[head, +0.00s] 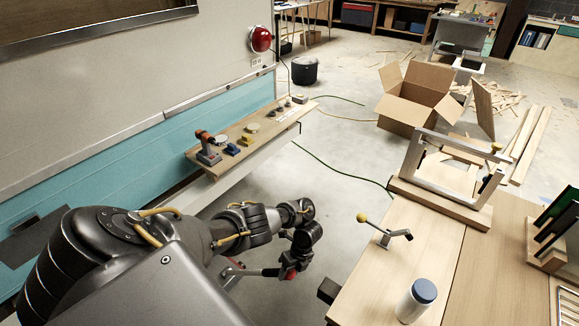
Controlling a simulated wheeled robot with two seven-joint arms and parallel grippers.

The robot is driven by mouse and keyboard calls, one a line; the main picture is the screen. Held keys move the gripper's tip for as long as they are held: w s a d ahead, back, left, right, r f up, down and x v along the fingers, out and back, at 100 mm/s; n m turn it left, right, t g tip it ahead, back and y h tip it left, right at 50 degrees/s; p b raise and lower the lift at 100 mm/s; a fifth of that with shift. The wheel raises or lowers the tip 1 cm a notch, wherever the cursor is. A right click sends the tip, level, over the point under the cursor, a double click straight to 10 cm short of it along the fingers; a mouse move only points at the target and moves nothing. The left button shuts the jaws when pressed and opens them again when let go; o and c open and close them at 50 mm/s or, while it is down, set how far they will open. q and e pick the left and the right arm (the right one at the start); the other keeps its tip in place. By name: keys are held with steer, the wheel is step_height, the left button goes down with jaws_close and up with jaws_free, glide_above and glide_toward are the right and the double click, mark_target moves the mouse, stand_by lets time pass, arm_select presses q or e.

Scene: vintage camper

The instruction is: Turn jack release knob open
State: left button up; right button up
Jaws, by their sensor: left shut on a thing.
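My left gripper (290,268) is low in the middle of the head view, beyond my dark arm that comes in from the left. It is shut on a small red part, which looks like the jack release knob (289,274). The fingers hide most of this part, and I cannot tell how far it is turned. My right gripper is out of view.
The camper's wall with a fold-down shelf (292,119) holding small tools stands at left. A workbench (388,264) at right carries a yellow-knobbed lever (384,235), a blue-lidded canister (416,302) and a metal frame (450,165). An open cardboard box (412,105) stands on the floor behind.

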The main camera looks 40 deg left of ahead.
arm_select(q)
steer(key=shift+s, duration=0.1)
stand_by(0.3)
steer(key=o, duration=1)
steer(key=p+v, duration=0.6)
steer(key=v, duration=0.5)
steer(key=shift+d+f, duration=0.1)
steer(key=shift+f, duration=0.1)
